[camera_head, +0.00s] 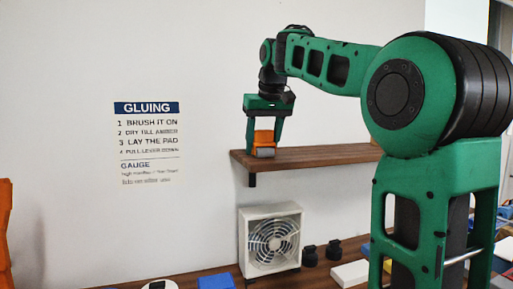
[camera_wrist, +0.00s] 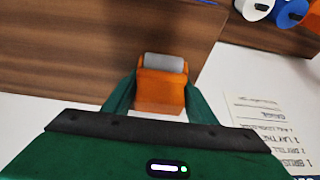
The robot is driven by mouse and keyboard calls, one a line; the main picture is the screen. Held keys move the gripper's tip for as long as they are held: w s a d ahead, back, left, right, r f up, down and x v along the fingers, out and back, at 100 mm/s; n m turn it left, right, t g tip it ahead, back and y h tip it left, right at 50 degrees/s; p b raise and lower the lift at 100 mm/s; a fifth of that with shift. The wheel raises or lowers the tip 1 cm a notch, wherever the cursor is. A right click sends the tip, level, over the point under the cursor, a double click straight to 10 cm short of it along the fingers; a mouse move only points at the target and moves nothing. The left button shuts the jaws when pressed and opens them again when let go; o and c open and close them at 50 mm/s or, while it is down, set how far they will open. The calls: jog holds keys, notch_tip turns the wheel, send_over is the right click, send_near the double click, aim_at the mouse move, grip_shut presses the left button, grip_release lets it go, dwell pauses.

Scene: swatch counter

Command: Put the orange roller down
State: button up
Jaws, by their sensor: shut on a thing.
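The orange roller (camera_head: 264,141) has an orange body and a grey cylinder. My gripper (camera_head: 264,138) is shut on its orange body at the left end of the brown wooden wall shelf (camera_head: 320,155). In the wrist view the roller (camera_wrist: 160,92) sits between the two green fingers of my gripper (camera_wrist: 158,98), with its grey cylinder pointing away from the palm. The roller overlaps the shelf end in the head view. I cannot tell whether it touches the shelf.
Below the shelf, a white fan (camera_head: 271,240) stands on the wooden counter (camera_head: 318,277), with two small black objects (camera_head: 322,253) and a white block (camera_head: 350,273) beside it. A gluing sign (camera_head: 148,143) is on the wall. The shelf right of the roller looks clear.

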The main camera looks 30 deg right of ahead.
jog(key=shift+a+f, duration=0.1)
jog(key=shift+f, duration=0.15)
